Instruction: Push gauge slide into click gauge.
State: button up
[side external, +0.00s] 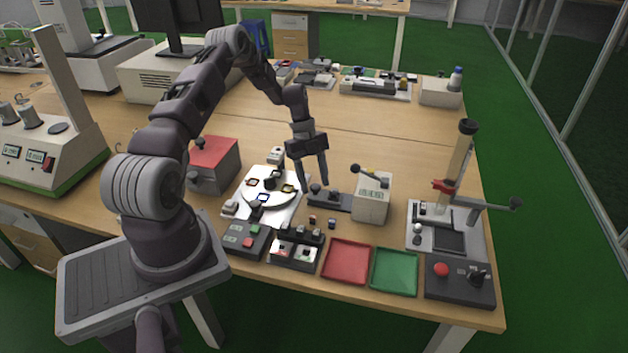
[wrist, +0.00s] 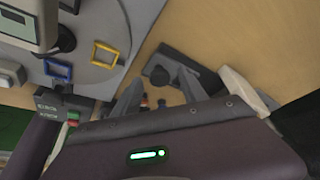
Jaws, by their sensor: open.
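The click gauge (side external: 371,199) is a pale box with a small display and a dark lever on top, standing right of centre on the table. The gauge slide (side external: 333,200) is a dark flat piece with a black knob, extending left from the gauge's base. My gripper (side external: 314,186) points down with its fingers apart and nothing between them. Its tips appear just above and near the slide's left end; contact cannot be told. In the wrist view, the slide (wrist: 183,62) lies beyond the fingers and the pale gauge (wrist: 246,90) is at right, partly hidden by my gripper.
A white round turntable (side external: 270,193) with coloured square frames stands left of the slide. Red (side external: 346,261) and green (side external: 394,271) trays lie in front. A lever press (side external: 452,200) stands at right. Two small blocks (side external: 322,221) lie before the slide.

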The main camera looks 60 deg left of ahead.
grip_shut()
dwell(1.4)
